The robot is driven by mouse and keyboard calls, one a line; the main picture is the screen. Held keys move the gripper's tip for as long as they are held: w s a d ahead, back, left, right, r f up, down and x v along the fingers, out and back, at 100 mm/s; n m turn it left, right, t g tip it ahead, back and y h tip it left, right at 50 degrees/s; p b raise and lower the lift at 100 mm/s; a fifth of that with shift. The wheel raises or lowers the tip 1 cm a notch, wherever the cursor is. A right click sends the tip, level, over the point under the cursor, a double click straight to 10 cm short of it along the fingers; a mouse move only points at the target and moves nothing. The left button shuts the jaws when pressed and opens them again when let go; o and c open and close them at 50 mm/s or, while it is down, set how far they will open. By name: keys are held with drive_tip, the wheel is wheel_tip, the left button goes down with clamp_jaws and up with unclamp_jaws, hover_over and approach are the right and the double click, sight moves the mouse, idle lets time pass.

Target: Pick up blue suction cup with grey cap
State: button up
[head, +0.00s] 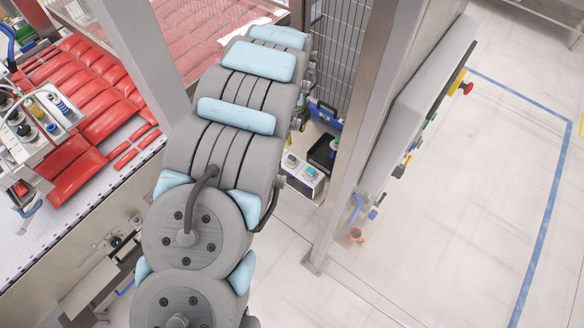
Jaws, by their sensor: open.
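A small blue-topped piece (311,173) sits on a light box with a grey front, low down just right of my arm. It may be the blue suction cup, but it is too small for me to make out a grey cap. A paler round piece (291,160) sits beside it on the same box. My arm reaches up the middle of the head view, and I cannot make out my gripper, which seems hidden behind the arm.
A steel post (347,150) and a tilted grey panel (425,100) stand right of the box. Red packs (75,180) lie on a conveyor at left, near a vacuum tool (40,115). A black tray (323,150) is behind the box.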

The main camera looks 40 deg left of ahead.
drive_tip(key=b, duration=0.3)
hover_over(292, 157)
drive_tip(key=f, duration=0.4)
drive_tip(key=shift+w+f, duration=0.1)
drive_tip(key=shift+w, duration=0.1)
drive_tip(key=shift+s+f+p, duration=0.2)
drive_tip(key=shift+f+p, duration=0.75)
drive_tip(key=shift+f, duration=3.8)
clamp_jaws()
